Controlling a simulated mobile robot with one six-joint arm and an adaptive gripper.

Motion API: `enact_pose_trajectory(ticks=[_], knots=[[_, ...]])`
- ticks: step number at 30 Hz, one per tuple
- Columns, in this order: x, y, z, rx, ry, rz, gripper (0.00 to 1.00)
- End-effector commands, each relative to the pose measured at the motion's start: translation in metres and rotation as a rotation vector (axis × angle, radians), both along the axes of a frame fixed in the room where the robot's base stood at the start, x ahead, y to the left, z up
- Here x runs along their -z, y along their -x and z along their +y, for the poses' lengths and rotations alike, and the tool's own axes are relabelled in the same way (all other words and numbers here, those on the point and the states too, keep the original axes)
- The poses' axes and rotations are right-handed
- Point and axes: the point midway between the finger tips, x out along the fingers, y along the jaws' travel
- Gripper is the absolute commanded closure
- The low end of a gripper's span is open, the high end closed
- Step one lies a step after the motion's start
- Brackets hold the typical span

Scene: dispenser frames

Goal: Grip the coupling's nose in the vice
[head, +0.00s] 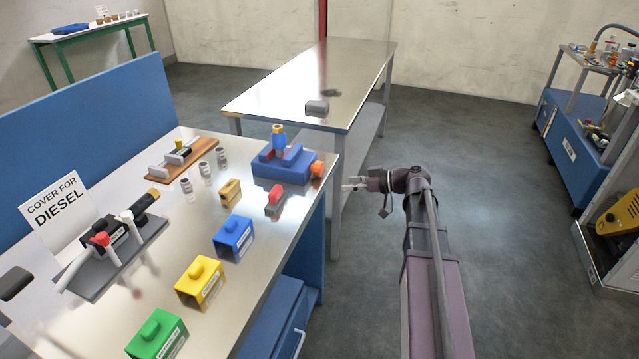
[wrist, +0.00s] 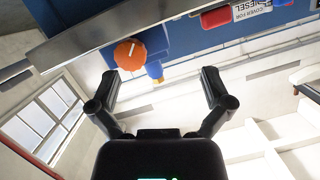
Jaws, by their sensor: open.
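The blue vice (head: 279,169) sits at the right end of the near workbench, with an orange round knob (head: 317,168) on its right side. The coupling (head: 278,137), yellow on top and blue below, stands upright at the vice's jaws. I cannot tell whether the jaws touch it, and its lower end is hidden. In the wrist view, which is upside down, the orange knob (wrist: 129,54) is ahead and the coupling (wrist: 154,71) shows behind it. My gripper (head: 347,184) is open and empty, off the bench edge to the right of the knob; it also shows in the wrist view (wrist: 160,84).
A red block (head: 275,200) and a tan block (head: 231,192) lie near the vice. Blue (head: 233,240), yellow (head: 200,284) and green (head: 157,336) covers line the front edge. A metal table (head: 300,85) stands behind.

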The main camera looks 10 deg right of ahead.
Motion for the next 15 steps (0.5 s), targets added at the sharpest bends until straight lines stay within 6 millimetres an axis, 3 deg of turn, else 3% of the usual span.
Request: enact_pose_trajectory(ticks=[1, 7, 15], knots=[[0.011, -0.007, -0.01, 0.007, -0.023, -0.05, 0.0], [0.01, -0.02, -0.039, 0.032, -0.096, -0.229, 0.0], [0.004, -0.025, -0.054, 0.053, -0.129, -0.324, 0.0]])
